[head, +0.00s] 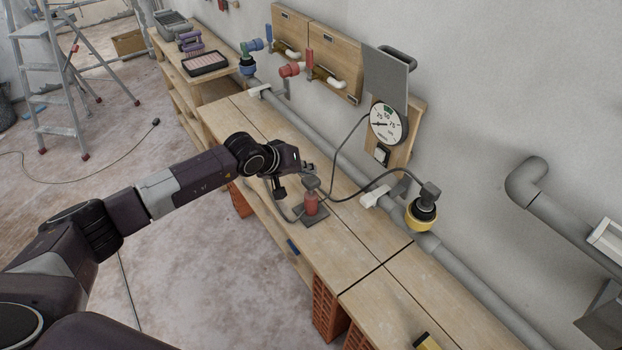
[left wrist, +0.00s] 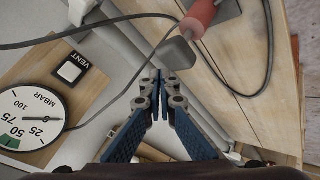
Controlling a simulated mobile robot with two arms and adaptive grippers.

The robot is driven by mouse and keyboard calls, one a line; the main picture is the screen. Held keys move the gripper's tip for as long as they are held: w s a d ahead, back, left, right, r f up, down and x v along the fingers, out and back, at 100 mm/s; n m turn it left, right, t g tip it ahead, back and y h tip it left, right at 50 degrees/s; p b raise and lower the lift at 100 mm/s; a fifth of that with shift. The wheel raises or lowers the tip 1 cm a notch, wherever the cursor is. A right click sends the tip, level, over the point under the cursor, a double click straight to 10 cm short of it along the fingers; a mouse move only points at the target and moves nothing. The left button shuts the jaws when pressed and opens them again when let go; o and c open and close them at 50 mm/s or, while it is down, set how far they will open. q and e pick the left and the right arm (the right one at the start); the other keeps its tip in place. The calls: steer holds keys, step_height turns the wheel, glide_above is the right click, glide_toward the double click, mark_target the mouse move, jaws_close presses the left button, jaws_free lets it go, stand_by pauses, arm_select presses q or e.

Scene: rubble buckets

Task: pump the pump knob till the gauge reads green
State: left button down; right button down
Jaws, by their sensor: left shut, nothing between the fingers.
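The hand pump has a red body (head: 311,204) on a dark base plate and a grey pump knob (head: 312,183) on top. It stands on the wooden bench. In the left wrist view the knob (left wrist: 178,53) shows just beyond my fingertips, with the red body (left wrist: 200,14) behind it. My left gripper (head: 308,168) is shut and empty, close beside and above the knob; I cannot tell if they touch. The round gauge (head: 386,123) is on a wooden board on the wall. Its needle points toward the low numbers, outside the green sector. My right gripper is not in view.
A vent switch (left wrist: 70,71) sits by the gauge. Hoses (head: 350,155) run near the pump. A grey pipe (head: 455,262) with a yellow-collared fitting (head: 422,214) runs along the wall. The bench top (head: 400,305) in front is mostly clear. A stepladder (head: 45,75) stands far left.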

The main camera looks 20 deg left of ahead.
mark_target(308, 181)
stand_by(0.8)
arm_select(q)
steer(key=shift+f+b, duration=0.4)
steer(key=shift+b, duration=0.35)
steer(key=shift+s+f+b, duration=0.1)
steer(key=shift+f+b, duration=1.85)
steer(key=shift+b, duration=0.15)
stand_by(1.4)
steer(key=shift+r, duration=0.1)
steer(key=shift+r+p, duration=0.8)
steer(key=shift+r, duration=1.45)
steer(key=shift+r+p, duration=0.9)
steer(key=shift+r, duration=1.6)
